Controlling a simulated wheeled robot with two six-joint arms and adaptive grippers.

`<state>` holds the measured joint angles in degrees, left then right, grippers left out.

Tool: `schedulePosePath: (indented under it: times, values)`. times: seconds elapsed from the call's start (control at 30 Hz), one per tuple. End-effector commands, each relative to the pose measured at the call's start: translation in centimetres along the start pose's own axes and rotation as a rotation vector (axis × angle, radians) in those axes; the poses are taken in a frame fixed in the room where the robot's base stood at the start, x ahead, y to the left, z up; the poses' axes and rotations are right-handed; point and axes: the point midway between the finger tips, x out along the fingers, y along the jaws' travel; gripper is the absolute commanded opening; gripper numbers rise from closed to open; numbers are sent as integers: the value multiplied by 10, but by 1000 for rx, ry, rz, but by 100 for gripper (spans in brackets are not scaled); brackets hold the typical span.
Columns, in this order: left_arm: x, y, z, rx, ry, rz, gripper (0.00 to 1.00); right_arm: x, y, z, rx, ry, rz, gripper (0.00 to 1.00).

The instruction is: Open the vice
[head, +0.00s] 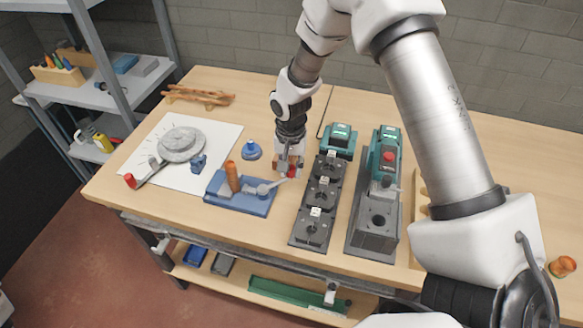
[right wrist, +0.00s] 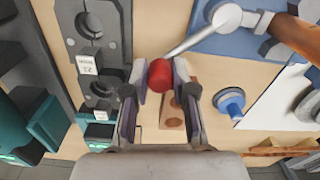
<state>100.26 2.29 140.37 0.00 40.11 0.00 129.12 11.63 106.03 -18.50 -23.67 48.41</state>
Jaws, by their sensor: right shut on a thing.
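The vice (head: 232,203) has a blue base at the front middle of the bench, with an orange-brown cylinder (head: 233,177) on it. Its metal lever (head: 265,188) points right and ends in a red knob (head: 292,171). My right gripper (head: 289,166) reaches down from above at the knob. In the right wrist view the red knob (right wrist: 160,75) sits between the fingers of the right gripper (right wrist: 160,87), and the lever (right wrist: 194,40) runs up and right to the blue base (right wrist: 228,38). My left gripper is not in view.
Grey fixtures (head: 322,185) stand just right of the vice, with a grey and teal unit (head: 376,215) beyond. A blue knob-shaped part (head: 251,150) is behind it. A white board (head: 212,135) with a round grey disc (head: 181,144) lies left. A wooden block (right wrist: 171,119) is below my fingers.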

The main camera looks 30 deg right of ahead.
Motion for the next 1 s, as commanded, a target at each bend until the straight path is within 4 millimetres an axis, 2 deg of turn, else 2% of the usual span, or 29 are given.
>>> schedulePosePath:
  times: [0.23, 0.27, 0.3, 0.33, 0.63, 0.73, 0.87, 1.0]
  values:
    - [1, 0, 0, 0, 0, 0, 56, 3, 0, 1, 0, -2, 1, 0]
    - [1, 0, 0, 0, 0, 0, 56, 3, 0, 1, 1, -2, 1, 29]
    - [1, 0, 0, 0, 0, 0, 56, 3, 0, 1, 1, -2, 1, 43]
    - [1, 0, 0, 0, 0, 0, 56, 2, 0, 0, 1, -1, 1, 51]
    - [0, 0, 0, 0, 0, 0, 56, 0, 0, 0, 1, 0, -1, 51]
    - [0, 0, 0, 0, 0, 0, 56, -9, -1, -1, 1, 3, -3, 51]
    - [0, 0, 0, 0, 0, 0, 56, -35, -1, -2, 1, 4, -4, 51]
    - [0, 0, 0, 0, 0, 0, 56, -72, -1, -3, 2, 3, -4, 51]
